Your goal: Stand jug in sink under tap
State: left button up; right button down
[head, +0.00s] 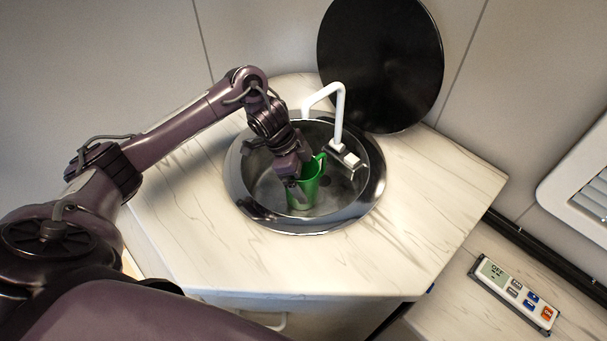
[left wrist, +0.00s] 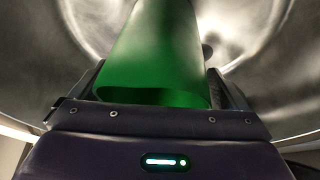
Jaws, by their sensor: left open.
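The green jug (head: 304,189) stands inside the round metal sink (head: 366,198), in the front middle part of the bowl. It looks upright or nearly so. My left gripper (head: 291,187) is down in the sink at the jug's left side. In the left wrist view the jug (left wrist: 155,50) lies between the open fingers of the gripper (left wrist: 158,88). I cannot tell whether the fingers touch it. My right gripper is not in view.
A round black lid (head: 381,62) leans against the wall behind the sink. The pale counter (head: 420,215) is clear around the sink. A remote-like panel (head: 514,292) lies on a lower surface at the right. A white vent (head: 585,190) is on the right wall.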

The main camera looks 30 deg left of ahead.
pick_arm(q)
jog(key=p+v, duration=0.2)
jog(key=v, duration=1)
jog(key=shift+r, duration=0.1)
